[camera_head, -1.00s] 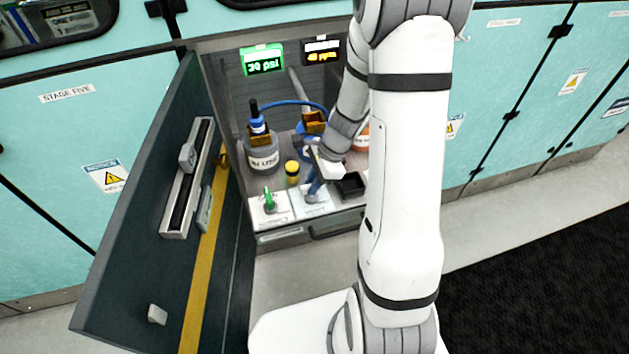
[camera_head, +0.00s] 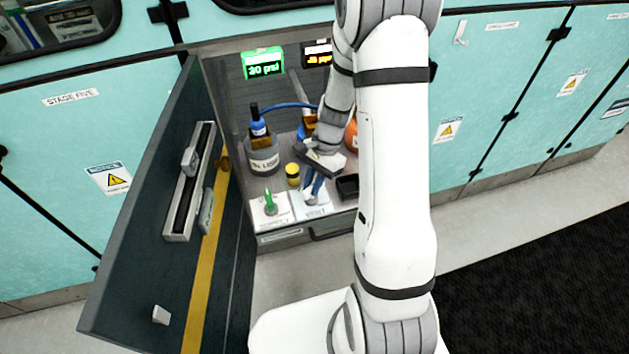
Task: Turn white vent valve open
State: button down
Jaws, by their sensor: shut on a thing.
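The white vent valve stands on a pale labelled plate (camera_head: 315,212) at the front of the open cabinet, right of a green valve (camera_head: 270,203). My gripper (camera_head: 311,193) reaches down over this plate with its blue fingers. It is shut on the white vent valve, whose handle is mostly hidden between and behind the fingers. How far the handle is turned cannot be told.
A bottle (camera_head: 263,153), a yellow-capped jar (camera_head: 292,173) and a black tray (camera_head: 347,187) stand close around my gripper. An orange round container (camera_head: 352,134) is partly behind my arm. The open dark door (camera_head: 150,220) bounds the left side. Two displays (camera_head: 263,64) hang above.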

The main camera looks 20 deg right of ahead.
jog(key=n, duration=0.2)
jog(key=n+g+h, duration=0.1)
jog(key=n, duration=0.2)
jog(key=shift+w+a+n+g+h, duration=0.1)
jog(key=shift+a+n+g+h, duration=0.15)
jog(key=shift+n+g+h, duration=0.05)
jog(key=n+h, duration=0.1)
jog(key=n, duration=0.1)
jog(key=n+h, duration=0.1)
jog(key=n, duration=0.2)
jog(key=shift+a+n+g, duration=0.1)
jog(key=shift+n+g, duration=0.2)
jog(key=c, duration=1.4)
grip_release()
jog(key=v, duration=0.7)
jog(key=shift+r+p, duration=0.35)
